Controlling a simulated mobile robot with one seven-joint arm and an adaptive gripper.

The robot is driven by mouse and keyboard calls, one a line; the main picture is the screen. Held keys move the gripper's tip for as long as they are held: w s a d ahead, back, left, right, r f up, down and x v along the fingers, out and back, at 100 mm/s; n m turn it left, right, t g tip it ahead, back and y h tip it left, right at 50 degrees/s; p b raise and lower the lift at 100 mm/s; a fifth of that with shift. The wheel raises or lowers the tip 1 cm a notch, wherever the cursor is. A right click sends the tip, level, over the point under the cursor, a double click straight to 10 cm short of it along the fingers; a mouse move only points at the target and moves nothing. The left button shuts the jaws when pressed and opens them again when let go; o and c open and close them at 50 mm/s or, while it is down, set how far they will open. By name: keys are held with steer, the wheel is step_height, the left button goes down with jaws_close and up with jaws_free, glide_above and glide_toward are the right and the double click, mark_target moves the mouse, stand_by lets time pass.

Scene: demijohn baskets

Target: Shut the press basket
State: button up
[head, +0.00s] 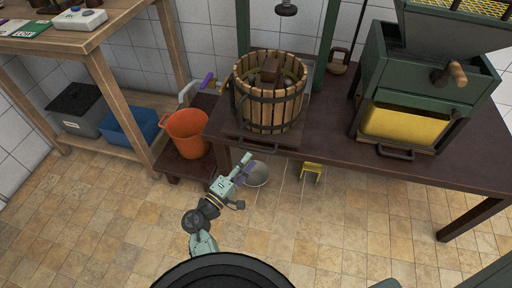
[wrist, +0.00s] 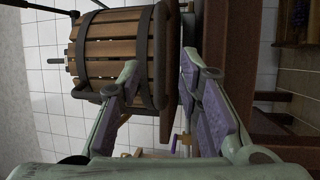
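The press basket (head: 270,106) is a round tub of wooden staves with dark metal hoops, standing upright on the dark table. Wooden blocks (head: 270,70) sit inside it. I cannot tell from these views whether its hoops are fastened. In the wrist view the basket (wrist: 112,50) appears turned on its side, at the upper left. My gripper (head: 243,167) is in front of the table's front edge, below and to the left of the basket. In the wrist view my gripper (wrist: 158,68) has its two purple-padded fingers apart with nothing held between them.
A dark handle (head: 268,147) lies along the table's front edge below the basket. An orange bucket (head: 187,133) stands at the left on a low shelf. A green machine (head: 420,80) with a yellow bin (head: 403,124) stands at the right. A metal bowl (head: 256,173) is low behind my gripper.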

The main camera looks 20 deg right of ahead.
mark_target(257, 150)
steer(key=p+x, duration=0.1)
steer(key=x, duration=0.5)
steer(key=shift+c, duration=0.2)
jaws_close()
stand_by(0.6)
